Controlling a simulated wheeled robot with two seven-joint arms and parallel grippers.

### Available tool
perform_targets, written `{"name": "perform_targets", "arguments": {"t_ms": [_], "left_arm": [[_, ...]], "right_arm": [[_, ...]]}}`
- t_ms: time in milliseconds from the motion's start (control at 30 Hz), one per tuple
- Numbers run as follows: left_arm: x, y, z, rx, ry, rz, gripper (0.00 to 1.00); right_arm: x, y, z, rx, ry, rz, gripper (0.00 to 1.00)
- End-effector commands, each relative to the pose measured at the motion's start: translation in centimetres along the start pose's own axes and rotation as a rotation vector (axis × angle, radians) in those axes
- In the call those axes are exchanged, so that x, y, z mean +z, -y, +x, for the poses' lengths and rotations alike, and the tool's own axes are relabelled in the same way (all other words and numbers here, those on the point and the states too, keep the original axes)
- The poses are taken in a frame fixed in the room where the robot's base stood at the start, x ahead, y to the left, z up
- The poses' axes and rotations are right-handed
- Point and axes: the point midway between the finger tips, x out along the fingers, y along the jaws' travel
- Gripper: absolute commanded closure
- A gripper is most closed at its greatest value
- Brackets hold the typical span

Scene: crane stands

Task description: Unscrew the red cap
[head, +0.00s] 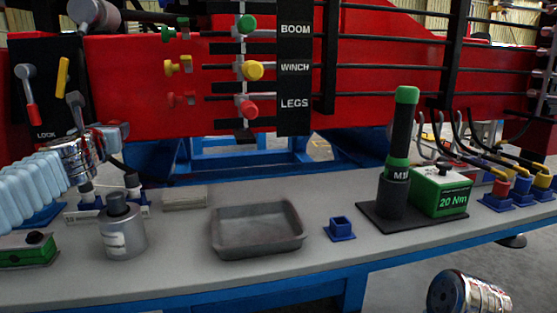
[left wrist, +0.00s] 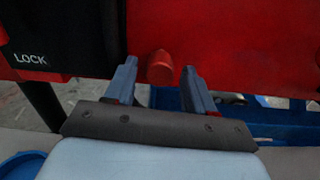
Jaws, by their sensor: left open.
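A red cap (left wrist: 161,67) sticks out from the red panel in the left wrist view, just right of the black LOCK plate. My left gripper (left wrist: 159,72) is open, with one finger on each side of the cap in the picture. I cannot tell whether the fingers touch it or how far short of it they are. In the head view my left gripper (head: 100,122) is at the red panel on the left, above the bench. The cap cannot be made out there, behind my gripper. My right gripper is out of view; only part of my right arm shows at the lower right.
The bench (head: 180,270) holds a grey tray (head: 257,248), a metal canister (head: 122,232), a blue square socket (head: 341,229), and a green 20 Nm box (head: 440,192) beside a black-green M18 tool (head: 399,140). Coloured levers (head: 250,70) stick out of the panel.

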Motion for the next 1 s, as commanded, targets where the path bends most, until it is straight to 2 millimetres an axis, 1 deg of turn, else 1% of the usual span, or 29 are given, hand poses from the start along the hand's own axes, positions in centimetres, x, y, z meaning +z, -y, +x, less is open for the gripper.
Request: {"name": "perform_targets", "arguments": {"t_ms": [33,133,200,233,300,667,700,767,1000], "left_arm": [[0.3,0.0,0.0,-0.001,0.0,0.077,0.46],[0.4,0.0,0.0,-0.001,-0.001,0.302,0.46],[0.2,0.0,0.0,-0.001,0.0,0.422,0.46],[0.1,0.0,0.0,-0.001,0.0,0.451,0.46],[0.0,0.0,0.0,-0.001,0.0,0.472,0.46],[0.1,0.0,0.0,0.0,0.001,0.463,0.46],[0.1,0.0,0.0,0.0,0.001,0.463,0.49],[0.1,-0.1,0.0,0.0,0.001,0.462,0.58],[0.1,-0.1,0.0,0.0,0.001,0.461,0.95]], "right_arm": [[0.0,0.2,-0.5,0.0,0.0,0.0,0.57],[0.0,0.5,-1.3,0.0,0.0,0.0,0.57],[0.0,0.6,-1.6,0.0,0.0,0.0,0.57],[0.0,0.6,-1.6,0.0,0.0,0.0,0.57],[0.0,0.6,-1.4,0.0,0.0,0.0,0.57],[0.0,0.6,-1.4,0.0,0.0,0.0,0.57],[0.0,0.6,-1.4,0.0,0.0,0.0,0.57],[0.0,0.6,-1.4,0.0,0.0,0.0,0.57],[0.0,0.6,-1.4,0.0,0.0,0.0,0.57]]}}
